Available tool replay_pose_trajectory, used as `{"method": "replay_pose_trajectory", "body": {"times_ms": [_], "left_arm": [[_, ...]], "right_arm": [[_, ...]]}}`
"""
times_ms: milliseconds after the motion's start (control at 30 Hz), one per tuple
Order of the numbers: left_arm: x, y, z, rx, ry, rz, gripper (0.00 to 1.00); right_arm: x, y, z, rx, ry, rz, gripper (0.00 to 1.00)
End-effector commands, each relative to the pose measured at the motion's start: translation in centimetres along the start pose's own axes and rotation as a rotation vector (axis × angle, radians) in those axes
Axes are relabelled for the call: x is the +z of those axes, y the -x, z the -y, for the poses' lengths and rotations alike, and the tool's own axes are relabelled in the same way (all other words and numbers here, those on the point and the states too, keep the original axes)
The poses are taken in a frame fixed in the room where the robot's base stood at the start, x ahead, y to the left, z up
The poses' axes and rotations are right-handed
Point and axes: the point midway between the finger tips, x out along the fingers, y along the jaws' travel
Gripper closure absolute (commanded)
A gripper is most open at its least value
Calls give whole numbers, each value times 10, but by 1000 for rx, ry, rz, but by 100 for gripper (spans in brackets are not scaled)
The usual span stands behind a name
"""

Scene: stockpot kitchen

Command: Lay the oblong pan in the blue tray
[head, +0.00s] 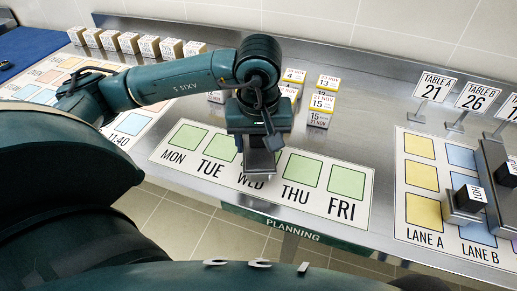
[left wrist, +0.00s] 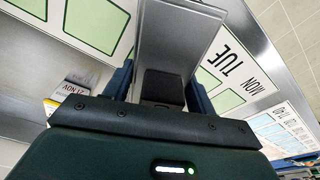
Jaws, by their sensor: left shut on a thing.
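My left gripper (head: 262,143) is over the WED square of the planning board. It is shut on a grey metal piece, which looks like the oblong pan (head: 261,164). In the left wrist view the pan (left wrist: 178,35) is long and grey, with a black block at its near end, between the fingers of my left gripper (left wrist: 161,88). Whether the pan touches the board is unclear. A dark blue flat surface (head: 30,42) lies at the far left; I cannot tell if it is the blue tray. My right gripper is not in view.
The planning board (head: 214,183) has green day squares, with MON, TUE, THU and FRI bare. Small dated blocks (head: 322,103) stand behind it. At right are table signs (head: 432,87), the lane board (head: 402,212) and metal pieces with black labelled blocks (head: 470,198).

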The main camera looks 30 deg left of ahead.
Motion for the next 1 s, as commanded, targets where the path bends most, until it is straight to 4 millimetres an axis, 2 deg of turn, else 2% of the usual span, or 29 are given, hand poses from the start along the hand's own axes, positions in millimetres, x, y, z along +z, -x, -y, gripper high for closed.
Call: {"method": "replay_pose_trajectory", "body": {"times_ms": [167, 533, 567, 800, 1000], "left_arm": [[4, -25, 1, -2, 1, 2, 76], [5, -32, 0, 0, 0, -1, 76], [5, -32, 0, -1, 0, 0, 43], [5, -30, 0, -1, 0, 1, 23], [5, -30, 0, -1, 0, 1, 22]], "right_arm": [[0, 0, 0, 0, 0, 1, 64], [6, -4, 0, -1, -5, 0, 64], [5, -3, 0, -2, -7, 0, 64], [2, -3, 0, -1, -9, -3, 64], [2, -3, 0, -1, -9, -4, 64]]}}
